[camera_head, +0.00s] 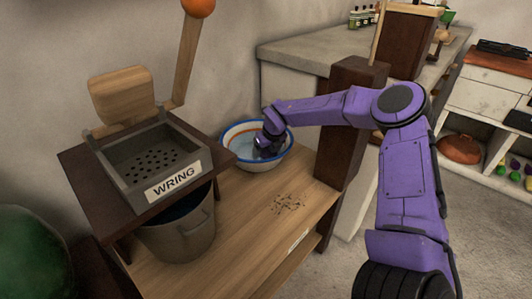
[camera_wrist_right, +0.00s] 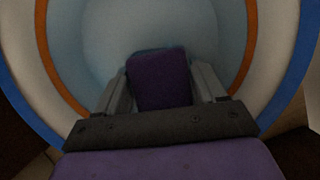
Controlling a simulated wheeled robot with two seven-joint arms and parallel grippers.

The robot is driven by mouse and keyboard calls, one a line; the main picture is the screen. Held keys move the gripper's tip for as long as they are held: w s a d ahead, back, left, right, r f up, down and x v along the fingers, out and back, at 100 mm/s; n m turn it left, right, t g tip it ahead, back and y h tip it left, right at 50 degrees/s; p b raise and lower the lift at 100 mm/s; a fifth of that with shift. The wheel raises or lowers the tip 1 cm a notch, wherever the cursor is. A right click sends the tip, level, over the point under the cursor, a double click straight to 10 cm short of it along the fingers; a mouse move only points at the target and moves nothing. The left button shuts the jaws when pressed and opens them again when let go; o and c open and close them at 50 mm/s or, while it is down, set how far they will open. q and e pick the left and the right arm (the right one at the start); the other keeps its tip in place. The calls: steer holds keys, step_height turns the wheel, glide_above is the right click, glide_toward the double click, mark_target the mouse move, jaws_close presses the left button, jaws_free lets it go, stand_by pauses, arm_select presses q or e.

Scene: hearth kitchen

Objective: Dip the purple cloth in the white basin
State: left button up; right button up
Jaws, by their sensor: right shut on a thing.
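The white basin (camera_head: 241,132) with a blue rim and an orange band stands on the wooden bench, and its inside fills the right wrist view (camera_wrist_right: 200,25). My right gripper (camera_head: 268,147) reaches down into the basin. In the right wrist view its two fingers (camera_wrist_right: 162,85) are shut on the purple cloth (camera_wrist_right: 158,77), which hangs over the pale blue inside of the basin. Whether the cloth touches water or the basin floor cannot be told. In the head view the cloth is hard to tell from my purple gripper. My left gripper is not in view.
A slotted wringer labelled WRING (camera_head: 150,158) with a wooden lever (camera_head: 187,55) stands left of the basin. A metal bucket (camera_head: 178,232) is below it. A dark wooden post (camera_head: 341,125) rises right of the basin. Dark specks (camera_head: 288,203) lie on the bench front.

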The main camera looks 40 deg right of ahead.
steer(key=shift+s+f, duration=0.1)
stand_by(0.4)
step_height(320, 180, up, 12)
steer(key=p, duration=1)
steer(key=shift+r+p, duration=0.2)
steer(key=shift+p, duration=0.15)
